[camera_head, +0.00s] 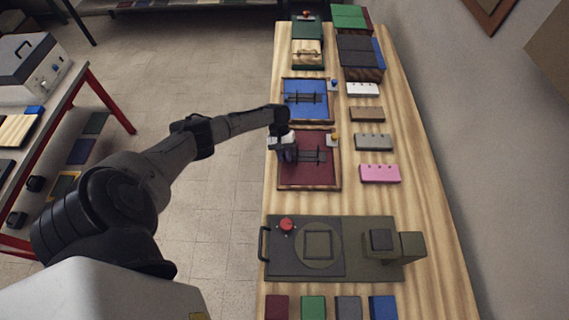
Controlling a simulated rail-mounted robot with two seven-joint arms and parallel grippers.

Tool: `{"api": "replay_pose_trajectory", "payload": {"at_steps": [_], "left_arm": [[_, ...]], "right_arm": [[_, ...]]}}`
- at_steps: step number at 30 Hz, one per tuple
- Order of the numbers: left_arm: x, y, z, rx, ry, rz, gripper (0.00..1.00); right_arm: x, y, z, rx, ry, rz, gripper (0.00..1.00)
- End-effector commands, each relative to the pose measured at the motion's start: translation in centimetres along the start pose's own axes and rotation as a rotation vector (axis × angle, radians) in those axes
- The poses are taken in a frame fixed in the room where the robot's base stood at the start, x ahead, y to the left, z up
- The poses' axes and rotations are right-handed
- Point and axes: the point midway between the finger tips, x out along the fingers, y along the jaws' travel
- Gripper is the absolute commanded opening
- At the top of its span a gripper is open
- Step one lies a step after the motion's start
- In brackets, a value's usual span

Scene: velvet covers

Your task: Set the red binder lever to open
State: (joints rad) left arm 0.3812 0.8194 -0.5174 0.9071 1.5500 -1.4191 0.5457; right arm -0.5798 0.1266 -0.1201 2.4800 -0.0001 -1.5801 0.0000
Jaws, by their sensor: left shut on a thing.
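The red binder (318,178) lies open on the wooden bench, with a dark metal mechanism (313,156) across its middle. My left gripper (287,157) reaches in from the left over the binder's left half, fingers pointing down. It is shut at the left end of the mechanism, on the lever as far as I can judge. The gripper hides the lever, so its angle cannot be told. My right gripper is not in view.
A blue binder (293,110) lies just behind the red one. Pink (380,173), grey (373,142), brown (366,114) and white (362,89) blocks line the right. A dark press-like machine (290,262) with a red knob (286,224) stands in front.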

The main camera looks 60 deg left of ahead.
Motion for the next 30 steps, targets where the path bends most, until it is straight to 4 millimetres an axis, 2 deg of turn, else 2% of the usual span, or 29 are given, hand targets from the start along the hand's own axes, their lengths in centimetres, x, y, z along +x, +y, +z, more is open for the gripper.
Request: {"api": "replay_pose_trajectory", "payload": {"at_steps": [1,3,15,21,30], "left_arm": [[0.5,0.0,-0.6,-0.008,-0.041,0.016,0.00],[0.3,0.1,-0.8,-0.018,-0.099,0.027,0.00],[-0.8,0.1,-1.3,-0.067,-0.351,0.076,0.00],[-1.2,0.1,-1.4,-0.079,-0.414,0.087,0.00],[-1.4,0.1,-1.4,-0.087,-0.444,0.090,0.00]], "right_arm": [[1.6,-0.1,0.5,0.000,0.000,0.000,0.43],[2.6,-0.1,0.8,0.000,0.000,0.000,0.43],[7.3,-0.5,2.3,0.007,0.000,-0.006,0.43],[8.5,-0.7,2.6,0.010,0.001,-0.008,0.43],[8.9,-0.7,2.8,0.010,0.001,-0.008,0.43]]}}
